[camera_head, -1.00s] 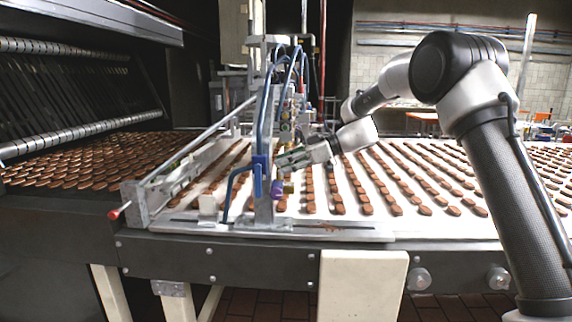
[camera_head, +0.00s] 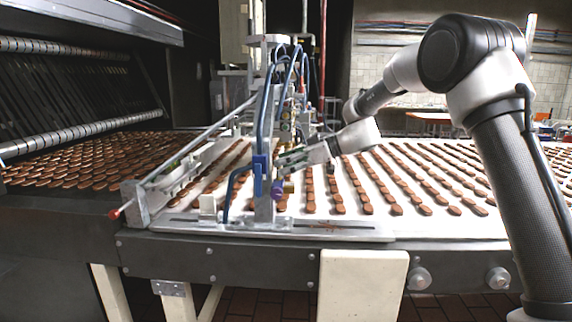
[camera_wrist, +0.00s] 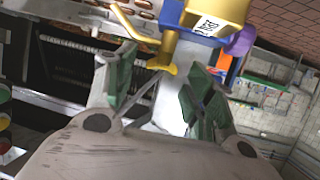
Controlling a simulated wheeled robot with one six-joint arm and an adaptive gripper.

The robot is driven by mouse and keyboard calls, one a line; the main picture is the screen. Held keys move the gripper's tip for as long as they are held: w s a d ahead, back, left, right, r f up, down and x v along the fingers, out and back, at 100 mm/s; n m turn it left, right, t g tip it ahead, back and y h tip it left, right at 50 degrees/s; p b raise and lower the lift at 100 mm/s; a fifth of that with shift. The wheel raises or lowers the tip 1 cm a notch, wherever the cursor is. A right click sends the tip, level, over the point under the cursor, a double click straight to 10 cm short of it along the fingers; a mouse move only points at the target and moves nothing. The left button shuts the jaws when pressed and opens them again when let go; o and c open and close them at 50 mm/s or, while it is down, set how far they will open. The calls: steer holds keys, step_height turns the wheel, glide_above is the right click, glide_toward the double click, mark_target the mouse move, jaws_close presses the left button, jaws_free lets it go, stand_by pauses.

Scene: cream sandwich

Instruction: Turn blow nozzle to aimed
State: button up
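The blow nozzle appears to be the bent gold tube (camera_wrist: 150,45) with a yellow tip, below a gold block (camera_wrist: 215,14) with a printed label in the wrist view. A purple round part (camera_wrist: 243,40) sits beside the block; it also shows low on the blue-hosed post in the head view (camera_head: 277,190). My gripper (camera_wrist: 160,65) has its two green-padded fingers spread apart, with the yellow tip appearing in the gap between them. Contact cannot be told. In the head view my gripper (camera_head: 290,160) is at the post, partly hidden among fittings.
A white conveyor (camera_head: 350,215) carries rows of brown biscuits under and behind my arm. A blue clamp (camera_head: 260,170), hoses and a slanted metal rail (camera_head: 205,135) crowd the left of my gripper. A dark machine stands at far left.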

steer(key=v, duration=1.2)
steer(key=shift+f, duration=0.15)
step_height(320, 180, down, 8)
steer(key=a+m+y, duration=0.1)
steer(key=m+y, duration=0.1)
steer(key=w+a+r+n+y, duration=0.2)
steer(key=a, duration=0.8)
steer(key=shift+r+t+y, duration=0.3)
steer(key=shift+t, duration=0.1)
steer(key=shift+c, duration=0.2)
